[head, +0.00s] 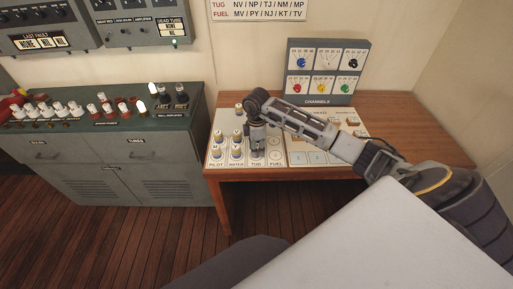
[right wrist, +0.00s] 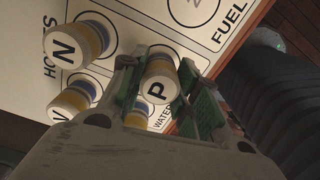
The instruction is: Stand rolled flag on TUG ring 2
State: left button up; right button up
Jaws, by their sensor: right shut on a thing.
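My right gripper (head: 257,150) is over the TUG column of the white board (head: 278,158) on the wooden desk. In the right wrist view its green-padded fingers are closed on a rolled flag (right wrist: 160,82), a short upright roll with a white cap marked P and blue and yellow bands. I cannot tell whether its base touches the board. A printed ring shows partly around it in that view. Other rolled flags (head: 237,136) stand in the PILOT and WATER columns; some marked N (right wrist: 72,48) show in the wrist view. My left gripper is out of view.
The FUEL column (head: 277,156) right of the gripper shows empty rings. A grey CHANNELS panel (head: 322,70) with coloured emblems stands at the back of the desk. A green-topped cabinet (head: 120,150) with switches stands to the left.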

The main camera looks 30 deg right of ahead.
jog(key=o, duration=0.9)
jog(key=shift+f, duration=0.1)
notch_tip(320, 180, up, 12)
jog(key=shift+r+b, duration=0.15)
jog(key=shift+b, duration=0.55)
